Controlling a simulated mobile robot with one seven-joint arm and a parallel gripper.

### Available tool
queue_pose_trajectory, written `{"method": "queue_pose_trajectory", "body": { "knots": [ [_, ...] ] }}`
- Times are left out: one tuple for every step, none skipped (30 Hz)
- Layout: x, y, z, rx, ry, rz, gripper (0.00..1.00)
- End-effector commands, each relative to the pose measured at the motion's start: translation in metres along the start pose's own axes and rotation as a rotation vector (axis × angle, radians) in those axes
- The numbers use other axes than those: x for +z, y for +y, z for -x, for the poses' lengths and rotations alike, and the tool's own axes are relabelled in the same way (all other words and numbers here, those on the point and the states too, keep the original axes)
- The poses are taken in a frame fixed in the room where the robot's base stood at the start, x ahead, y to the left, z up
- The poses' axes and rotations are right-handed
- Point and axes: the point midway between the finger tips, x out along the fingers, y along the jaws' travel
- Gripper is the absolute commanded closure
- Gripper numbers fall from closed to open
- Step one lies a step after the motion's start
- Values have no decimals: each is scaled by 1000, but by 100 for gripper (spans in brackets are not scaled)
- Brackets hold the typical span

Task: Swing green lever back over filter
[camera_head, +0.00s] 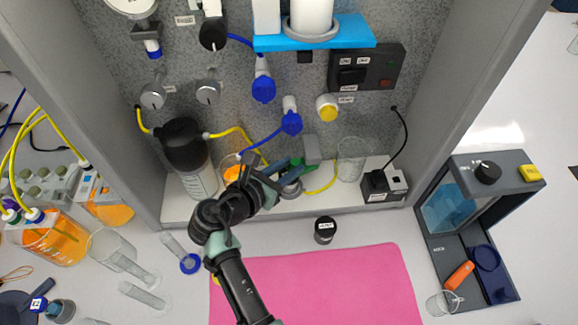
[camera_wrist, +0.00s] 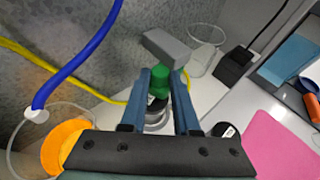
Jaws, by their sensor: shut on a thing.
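The green lever (camera_wrist: 160,74) shows its rounded green end between the two blue-grey fingers of my gripper (camera_wrist: 161,84) in the wrist view. My gripper is shut on it. In the head view my gripper (camera_head: 297,166) reaches in from the left at the back shelf, and only a little of the green lever (camera_head: 311,170) shows beside it. The round metal filter holder (camera_head: 291,188) stands on the white shelf just below the fingers. It also shows in the wrist view (camera_wrist: 156,119), partly hidden by the fingers. The lever's pivot is hidden.
A grey block (camera_head: 311,149) stands just behind the lever. A clear beaker (camera_head: 351,160) and a black box (camera_head: 384,185) are to the right. A beaker with orange liquid (camera_head: 232,172) stands left. Blue (camera_wrist: 76,60) and yellow tubes pass nearby. The pink mat (camera_head: 330,285) in front is clear.

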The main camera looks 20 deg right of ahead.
Motion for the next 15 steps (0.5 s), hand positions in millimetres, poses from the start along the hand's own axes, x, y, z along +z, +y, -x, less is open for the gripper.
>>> {"method": "queue_pose_trajectory", "body": {
  "knots": [
    [0,3,-1,-18,0,-6,100],
    [0,4,-2,-34,0,-12,100],
    [0,6,-2,-57,0,-21,100],
    [0,8,-3,-75,-1,-30,100],
    [0,9,-3,-93,-2,-37,100],
    [0,10,-4,-117,-2,-47,100],
    [0,11,-4,-134,-2,-53,100],
    [0,12,-5,-149,-2,-61,100],
    [0,12,-6,-168,-1,-68,100],
    [0,13,-6,-181,-1,-73,100],
    [1,13,-6,-192,-1,-78,100],
    [1,14,-6,-203,0,-84,100],
    [1,14,-6,-210,0,-86,100],
    [1,14,-6,-215,0,-89,100],
    [1,14,-6,-220,0,-91,100]
  ]
}}
